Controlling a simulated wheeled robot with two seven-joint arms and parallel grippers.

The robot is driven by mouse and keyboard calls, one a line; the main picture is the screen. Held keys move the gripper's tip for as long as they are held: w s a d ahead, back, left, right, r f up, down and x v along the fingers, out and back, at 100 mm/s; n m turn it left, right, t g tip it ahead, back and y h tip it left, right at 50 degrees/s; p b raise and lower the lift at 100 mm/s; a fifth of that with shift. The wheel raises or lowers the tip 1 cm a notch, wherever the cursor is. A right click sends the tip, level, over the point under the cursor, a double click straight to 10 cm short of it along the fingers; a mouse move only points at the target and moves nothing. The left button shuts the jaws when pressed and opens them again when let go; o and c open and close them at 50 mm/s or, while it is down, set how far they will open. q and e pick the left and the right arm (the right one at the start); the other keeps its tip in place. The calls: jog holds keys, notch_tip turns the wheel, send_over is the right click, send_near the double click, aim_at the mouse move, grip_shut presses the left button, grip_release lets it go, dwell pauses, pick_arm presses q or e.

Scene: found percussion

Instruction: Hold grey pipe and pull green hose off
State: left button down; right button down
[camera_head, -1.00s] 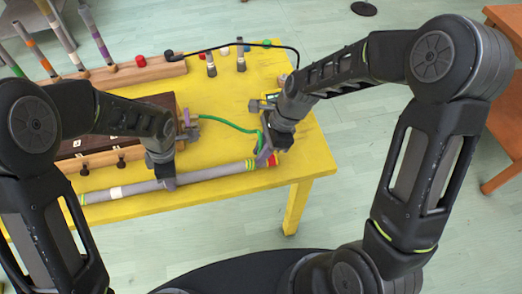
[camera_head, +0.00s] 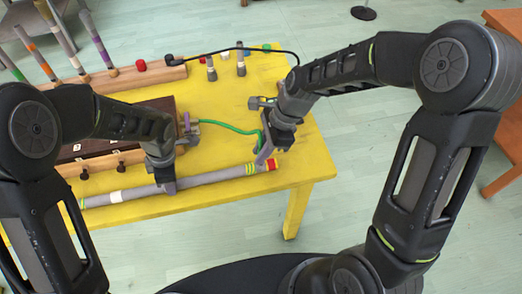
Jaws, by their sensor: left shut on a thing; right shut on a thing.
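The long grey pipe (camera_head: 215,177) lies along the front of the yellow table, with green-yellow bands and a red section at its right end. My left gripper (camera_head: 169,187) is shut on the pipe near its middle. The thin green hose (camera_head: 228,127) curves from a small purple and grey piece behind my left gripper to my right gripper (camera_head: 264,155). My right gripper is shut on the hose, just behind the pipe's right end. Its fingers hide the hose's end, and I cannot tell whether the hose touches the pipe.
A dark box (camera_head: 150,104) with a wooden front rail stands behind the pipe at left. A wooden block (camera_head: 120,76) carries several upright striped tubes. Small coloured pegs and a black cable (camera_head: 240,48) are at the back. The yellow table's (camera_head: 305,165) front right corner is clear.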

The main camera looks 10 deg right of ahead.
jog(key=shift+r, duration=1.5)
pick_arm(q)
jog(key=c, duration=1)
grip_release()
jog(key=shift+c, duration=0.2)
notch_tip(320, 180, up, 12)
jog(key=d, duration=0.1)
jog(key=shift+d, duration=0.25)
jog(key=shift+f, duration=0.1)
